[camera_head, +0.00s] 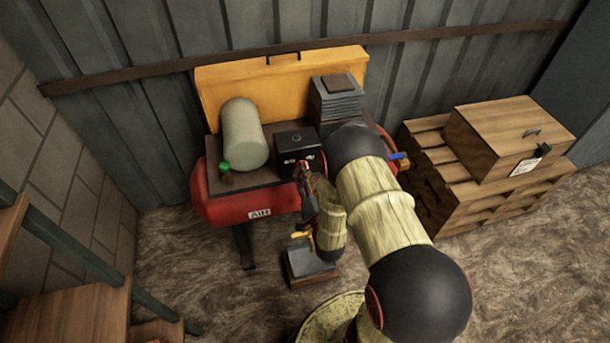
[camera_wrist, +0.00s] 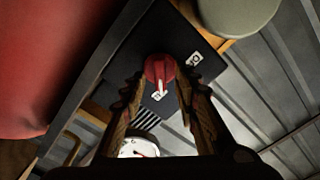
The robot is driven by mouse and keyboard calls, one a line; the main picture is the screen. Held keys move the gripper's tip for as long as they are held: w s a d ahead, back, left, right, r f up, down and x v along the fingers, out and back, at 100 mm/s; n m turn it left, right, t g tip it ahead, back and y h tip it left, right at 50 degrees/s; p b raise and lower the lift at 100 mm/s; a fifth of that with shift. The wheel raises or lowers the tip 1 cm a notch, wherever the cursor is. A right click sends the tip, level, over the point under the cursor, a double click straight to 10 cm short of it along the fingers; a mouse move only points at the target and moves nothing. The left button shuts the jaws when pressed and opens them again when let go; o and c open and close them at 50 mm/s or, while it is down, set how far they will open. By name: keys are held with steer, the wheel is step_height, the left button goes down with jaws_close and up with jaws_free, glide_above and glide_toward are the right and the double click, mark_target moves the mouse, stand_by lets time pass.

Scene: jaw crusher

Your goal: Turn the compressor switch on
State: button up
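The compressor (camera_head: 240,205) is a red tank marked AIR against the back wall. A black switch box (camera_head: 297,150) sits on its top plate. In the wrist view the switch is a round red knob (camera_wrist: 158,68) with a white pointer on the dark box face. The pointer is toward the lower white label (camera_wrist: 158,95); another white label (camera_wrist: 194,59) is to the upper right. The label marks are too small to read surely. My gripper (camera_wrist: 160,82) is open, its fingers on either side of the knob, with no clear contact. In the head view my gripper (camera_head: 304,172) is at the box front.
A wooden crate (camera_head: 510,135) on pallets (camera_head: 440,190) stands right. A small pedestal (camera_head: 310,262) is on the floor.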

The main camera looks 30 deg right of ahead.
steer(key=v, duration=0.7)
stand_by(0.4)
steer(key=s+a+f+n+g+y, duration=0.1)
steer(key=s+f+n+g, duration=0.1)
steer(key=s+f+g, duration=0.45)
steer(key=s+a+f+n+g+y, duration=0.1)
steer(key=f+n+g+y, duration=0.2)
steer(key=f, duration=0.6)
steer(key=s+a+r+n+p, duration=0.1)
steer(key=s+a+r, duration=0.3)
steer(key=r, duration=1.2)
steer(key=s+a+r+n+g+p, duration=0.1)
steer(key=s+a+r+n, duration=0.3)
steer(key=r, duration=1.3)
steer(key=s+a+r+n+g+y+p, duration=0.1)
steer(key=s+a+r+n+p, duration=0.1)
steer(key=r, duration=1.5)
steer(key=s+a+p, duration=0.1)
steer(key=s+a, duration=0.1)
steer(key=shift+a, duration=0.3)
